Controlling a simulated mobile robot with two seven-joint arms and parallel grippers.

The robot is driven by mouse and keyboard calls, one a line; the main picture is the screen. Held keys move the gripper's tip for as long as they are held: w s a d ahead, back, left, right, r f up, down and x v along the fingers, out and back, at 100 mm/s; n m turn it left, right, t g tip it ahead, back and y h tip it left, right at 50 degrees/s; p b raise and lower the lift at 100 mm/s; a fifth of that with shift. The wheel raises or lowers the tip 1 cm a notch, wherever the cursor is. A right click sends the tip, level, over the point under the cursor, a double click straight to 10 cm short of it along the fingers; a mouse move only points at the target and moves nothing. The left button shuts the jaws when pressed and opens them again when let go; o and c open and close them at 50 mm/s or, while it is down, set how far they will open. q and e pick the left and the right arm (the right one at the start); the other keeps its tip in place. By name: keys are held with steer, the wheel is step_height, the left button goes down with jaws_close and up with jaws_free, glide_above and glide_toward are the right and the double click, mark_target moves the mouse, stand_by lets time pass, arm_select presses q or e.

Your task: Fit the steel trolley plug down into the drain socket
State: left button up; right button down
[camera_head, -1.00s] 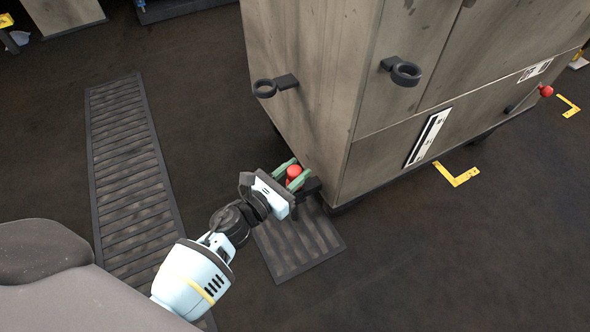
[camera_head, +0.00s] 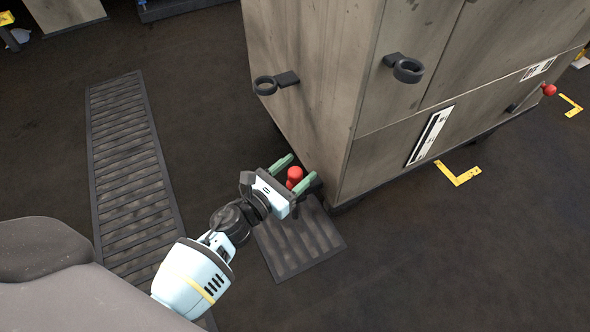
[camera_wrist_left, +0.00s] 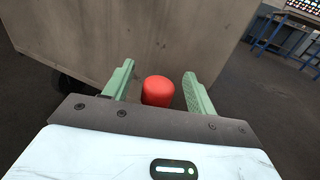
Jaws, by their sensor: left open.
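A red rounded knob (camera_head: 294,174) stands upright low beside the corner of the trolley-like cabinet. It looks like the top of the plug, but no steel part shows below it. My left gripper (camera_head: 293,173) is open, with its green fingers on either side of the knob. In the left wrist view the red knob (camera_wrist_left: 158,91) stands between the parted fingers of the gripper (camera_wrist_left: 158,72), with a gap on both sides. A dark piece (camera_head: 316,186) shows beside the knob at the cabinet's foot. The drain socket cannot be made out; the knob's lower end is hidden. My right gripper is out of view.
The tall worn cabinet (camera_head: 310,95) stands close to the left gripper. Black ring holders (camera_head: 265,86) (camera_head: 408,71) stick out from its sides. Floor grates (camera_head: 130,170) (camera_head: 290,245) lie nearby. A yellow corner mark (camera_head: 457,174) is on open floor at right.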

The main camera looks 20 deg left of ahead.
arm_select(q)
steer(key=shift+s, duration=0.15)
steer(key=p+v, duration=0.1)
steer(key=v, duration=0.6)
steer(key=shift+s+a+p, duration=0.15)
steer(key=shift+s+p, duration=0.1)
steer(key=shift+p, duration=0.05)
stand_by(0.5)
